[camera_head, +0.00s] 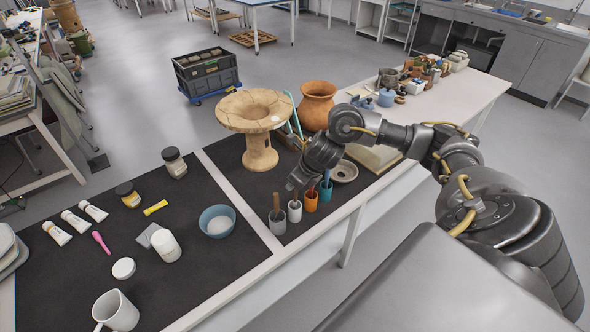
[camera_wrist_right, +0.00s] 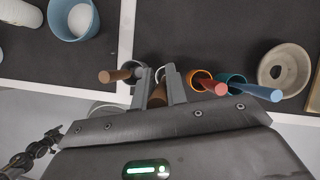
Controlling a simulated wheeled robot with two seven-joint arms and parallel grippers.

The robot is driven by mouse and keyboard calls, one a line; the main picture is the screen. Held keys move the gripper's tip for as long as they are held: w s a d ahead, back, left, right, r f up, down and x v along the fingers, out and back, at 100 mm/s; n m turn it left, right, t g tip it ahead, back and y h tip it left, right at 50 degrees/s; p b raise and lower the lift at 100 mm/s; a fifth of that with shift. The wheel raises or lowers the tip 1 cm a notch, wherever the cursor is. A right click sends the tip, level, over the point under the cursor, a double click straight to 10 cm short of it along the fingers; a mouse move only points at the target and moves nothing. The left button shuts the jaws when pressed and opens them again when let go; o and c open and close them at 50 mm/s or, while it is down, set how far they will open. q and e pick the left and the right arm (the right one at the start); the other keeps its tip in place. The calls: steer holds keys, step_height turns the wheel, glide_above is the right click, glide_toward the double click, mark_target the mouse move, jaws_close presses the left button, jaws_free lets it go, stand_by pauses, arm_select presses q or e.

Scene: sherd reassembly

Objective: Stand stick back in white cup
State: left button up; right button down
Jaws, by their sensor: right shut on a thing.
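The white cup (camera_head: 294,213) stands on the dark mat in a row of small cups, between the grey cup (camera_head: 278,224) and the orange cup (camera_head: 311,203). My right gripper (camera_head: 295,188) is directly above the white cup. It is shut on a brown stick (camera_wrist_right: 157,96), which shows between its fingers in the right wrist view. The white cup's rim (camera_wrist_right: 161,71) shows just past the fingertips. The stick's lower end is at the cup's mouth; I cannot tell how deep it sits. My left gripper is not in view.
The grey cup holds a brown stick (camera_wrist_right: 116,76), the orange cup a red-brown one (camera_wrist_right: 209,86), the teal cup (camera_head: 326,190) a blue one (camera_wrist_right: 262,93), all close by. A blue bowl (camera_head: 217,221) is left; a grey dish (camera_head: 345,171) is right. A clay stand (camera_head: 259,152) rises behind.

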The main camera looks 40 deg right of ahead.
steer(key=shift+f+b, duration=2.15)
steer(key=shift+f, duration=0.4)
steer(key=c, duration=1.3)
jaws_free()
steer(key=shift+c, duration=0.2)
steer(key=v, duration=1)
steer(key=shift+s+r, duration=0.15)
steer(key=shift+r, duration=0.2)
